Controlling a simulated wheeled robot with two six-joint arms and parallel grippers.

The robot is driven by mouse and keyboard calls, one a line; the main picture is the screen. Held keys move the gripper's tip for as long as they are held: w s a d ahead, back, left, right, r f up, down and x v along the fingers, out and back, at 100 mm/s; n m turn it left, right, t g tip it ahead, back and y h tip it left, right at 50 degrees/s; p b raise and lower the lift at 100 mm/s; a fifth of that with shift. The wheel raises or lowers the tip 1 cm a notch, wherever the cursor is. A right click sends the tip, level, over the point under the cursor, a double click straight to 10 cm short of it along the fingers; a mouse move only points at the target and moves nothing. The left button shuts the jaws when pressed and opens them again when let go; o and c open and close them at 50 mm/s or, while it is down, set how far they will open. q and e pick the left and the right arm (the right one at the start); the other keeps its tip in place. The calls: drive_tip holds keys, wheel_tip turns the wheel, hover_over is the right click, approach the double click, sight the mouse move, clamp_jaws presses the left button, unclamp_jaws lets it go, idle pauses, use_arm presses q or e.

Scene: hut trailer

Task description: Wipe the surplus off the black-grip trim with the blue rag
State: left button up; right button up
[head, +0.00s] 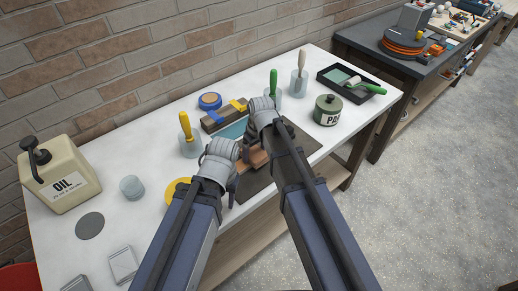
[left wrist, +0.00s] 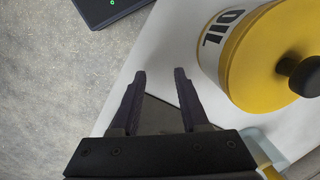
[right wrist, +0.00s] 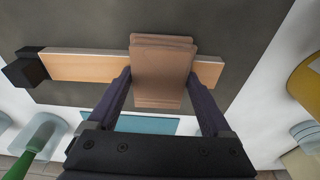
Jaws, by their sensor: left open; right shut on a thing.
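The trim (right wrist: 82,66) is a pale wood strip with a black grip at its left end in the right wrist view. It lies on a dark mat (right wrist: 70,20). My right gripper (right wrist: 160,77) is shut on a brown, layered block (right wrist: 163,60) that covers part of the trim; whether it presses on the trim I cannot tell. The flat blue rag (right wrist: 147,124) lies beside the trim, apart from the gripper; it also shows in the head view (head: 235,129). My left gripper (left wrist: 160,74) is open and empty, near a yellow OIL tin (left wrist: 240,62).
On the white table (head: 150,225) stand an oil jug (head: 62,180), brushes in jars (head: 187,140), a green paint can (head: 328,111), a black roller tray (head: 335,70) and a blue tape roll (head: 210,101). A second bench (head: 370,40) stands at right.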

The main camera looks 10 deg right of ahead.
sight(241, 166)
use_arm(q)
drive_tip(key=shift+f, duration=0.2)
use_arm(e)
drive_tip(key=shift+s+a+f, duration=0.15)
drive_tip(key=shift+s+a, duration=0.8)
drive_tip(key=shift+a, duration=0.25)
use_arm(q)
drive_tip(key=shift+r, duration=0.1)
use_arm(e)
drive_tip(key=shift+s+a, duration=0.4)
drive_tip(key=shift+a, duration=0.25)
drive_tip(key=shift+s+a, duration=0.35)
drive_tip(key=shift+a, duration=0.25)
use_arm(q)
drive_tip(key=shift+s+b, duration=0.15)
drive_tip(key=shift+b, duration=0.2)
use_arm(e)
drive_tip(key=shift+w+a, duration=0.3)
drive_tip(key=shift+w, duration=0.2)
use_arm(q)
drive_tip(key=shift+a, duration=0.1)
use_arm(e)
drive_tip(key=shift+s+d+f, duration=0.1)
drive_tip(key=shift+s+d, duration=0.55)
drive_tip(key=shift+s, duration=0.3)
